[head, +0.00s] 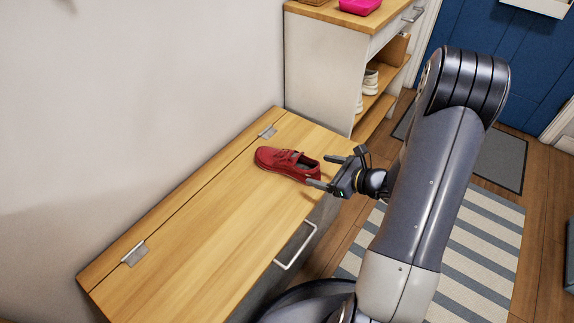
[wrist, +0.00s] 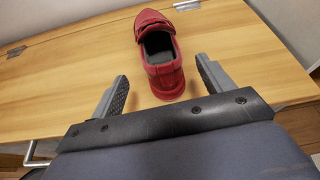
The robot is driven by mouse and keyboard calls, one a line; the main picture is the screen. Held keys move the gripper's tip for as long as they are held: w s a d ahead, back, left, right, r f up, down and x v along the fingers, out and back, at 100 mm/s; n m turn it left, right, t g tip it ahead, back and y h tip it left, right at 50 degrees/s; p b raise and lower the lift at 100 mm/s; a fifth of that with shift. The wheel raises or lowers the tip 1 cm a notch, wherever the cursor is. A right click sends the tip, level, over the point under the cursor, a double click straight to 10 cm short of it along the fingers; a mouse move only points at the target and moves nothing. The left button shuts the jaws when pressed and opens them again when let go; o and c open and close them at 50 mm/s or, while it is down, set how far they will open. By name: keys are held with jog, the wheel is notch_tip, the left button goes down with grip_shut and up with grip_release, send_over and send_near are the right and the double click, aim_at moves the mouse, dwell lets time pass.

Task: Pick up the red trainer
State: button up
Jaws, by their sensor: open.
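The red trainer (head: 287,163) lies upright on the wooden bench lid (head: 215,215), near its far end. In the wrist view the trainer (wrist: 165,72) has its heel towards me and its toe pointing away. My gripper (head: 318,171) is open at the trainer's heel end. In the wrist view its two fingers (wrist: 162,85) stand apart on either side of the heel, with a gap to the trainer on both sides. Nothing is held.
A white shelf unit (head: 325,65) with white shoes (head: 370,82) and a pink item (head: 359,5) stands beyond the bench. A wall (head: 140,100) runs along the bench's left. Metal hinges (head: 134,252) and a front handle (head: 296,246) are on the bench. The lid's near part is clear.

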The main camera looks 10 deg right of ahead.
aim_at(307, 165)
jog(key=shift+w+a+f, duration=0.25)
jog(key=shift+w+a, duration=0.1)
jog(key=shift+w, duration=0.1)
jog(key=b+x, duration=0.2)
jog(key=x, duration=0.3)
jog(key=shift+a+r, duration=0.1)
jog(key=shift+c, duration=0.6)
jog(key=c, duration=1.1)
